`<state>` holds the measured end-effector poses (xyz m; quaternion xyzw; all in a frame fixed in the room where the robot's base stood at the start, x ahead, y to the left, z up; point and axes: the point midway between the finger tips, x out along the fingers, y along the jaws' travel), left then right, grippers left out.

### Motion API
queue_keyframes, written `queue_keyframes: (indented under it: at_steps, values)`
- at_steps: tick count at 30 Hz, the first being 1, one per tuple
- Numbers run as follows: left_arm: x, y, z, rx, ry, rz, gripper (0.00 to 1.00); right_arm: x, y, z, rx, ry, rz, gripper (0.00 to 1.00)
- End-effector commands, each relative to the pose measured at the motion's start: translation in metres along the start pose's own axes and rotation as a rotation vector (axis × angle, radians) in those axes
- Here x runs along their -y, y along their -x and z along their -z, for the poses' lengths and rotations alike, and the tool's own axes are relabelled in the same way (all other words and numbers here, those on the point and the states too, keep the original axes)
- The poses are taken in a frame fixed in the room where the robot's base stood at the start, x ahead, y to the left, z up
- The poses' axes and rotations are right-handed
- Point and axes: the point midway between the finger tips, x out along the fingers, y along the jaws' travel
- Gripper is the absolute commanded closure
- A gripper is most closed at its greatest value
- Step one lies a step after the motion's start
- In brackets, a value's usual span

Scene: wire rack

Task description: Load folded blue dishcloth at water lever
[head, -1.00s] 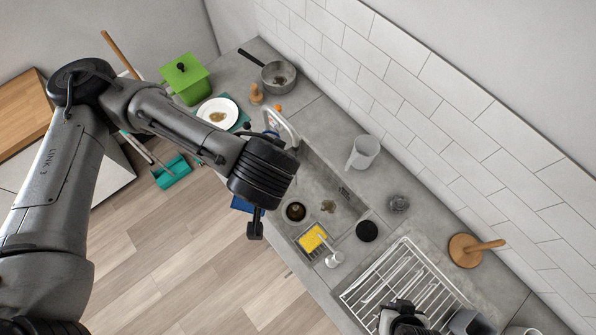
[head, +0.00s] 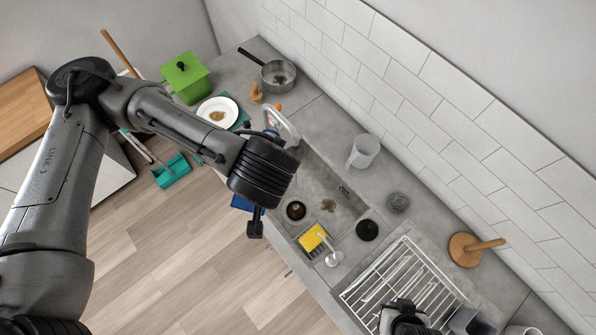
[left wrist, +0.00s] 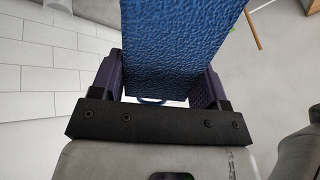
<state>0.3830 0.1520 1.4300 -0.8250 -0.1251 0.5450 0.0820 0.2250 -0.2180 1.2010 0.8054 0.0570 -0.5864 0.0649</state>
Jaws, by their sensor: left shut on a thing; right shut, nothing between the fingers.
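The blue dishcloth (left wrist: 175,45) fills the top middle of the left wrist view. My left gripper (left wrist: 162,85) is shut on it, with a dark finger on each side. In the head view the left gripper is largely hidden by its own black wrist. A blue patch (head: 241,203) shows beside that wrist; I cannot tell whether it is the held cloth. The grey tap (head: 283,122) stands at the sink's far end, partly behind the arm, with a black lever-like part (head: 248,126) near it. My right gripper (head: 405,318) is shut and empty over the wire rack's near end.
The sink (head: 335,190) holds food bits. A yellow sponge (head: 312,238), a white dispenser (head: 334,258) and a wire rack (head: 412,270) line the counter. A grey jug (head: 363,151) stands by the wall. A plate (head: 218,112), green box (head: 186,78) and saucepan (head: 278,75) stand beyond.

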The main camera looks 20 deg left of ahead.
Motion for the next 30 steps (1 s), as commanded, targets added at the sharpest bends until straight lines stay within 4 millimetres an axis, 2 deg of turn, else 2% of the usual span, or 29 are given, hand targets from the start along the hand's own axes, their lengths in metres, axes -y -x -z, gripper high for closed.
queue_keyframes:
  at_steps: [5, 13, 15, 24, 30]
  values:
    - [0.0, 0.002, 0.0, 0.0, -0.001, 0.0, 0.54, 0.0, 0.002, 0.001, 0.0, -0.002, 0.001, 1.0]
    - [-0.004, 0.027, -0.005, -0.001, -0.004, -0.001, 0.54, 0.001, 0.028, 0.009, -0.001, -0.007, 0.005, 1.0]
    - [-0.007, 0.028, -0.009, -0.004, -0.003, -0.003, 0.54, 0.001, 0.022, 0.008, -0.005, -0.007, 0.006, 1.0]
    - [-0.012, 0.052, -0.018, -0.002, -0.002, -0.002, 0.54, 0.001, 0.02, 0.007, -0.001, -0.007, 0.006, 1.0]
    - [-0.013, 0.059, -0.021, -0.001, 0.0, 0.0, 0.54, 0.001, 0.02, 0.007, -0.001, -0.006, 0.005, 1.0]
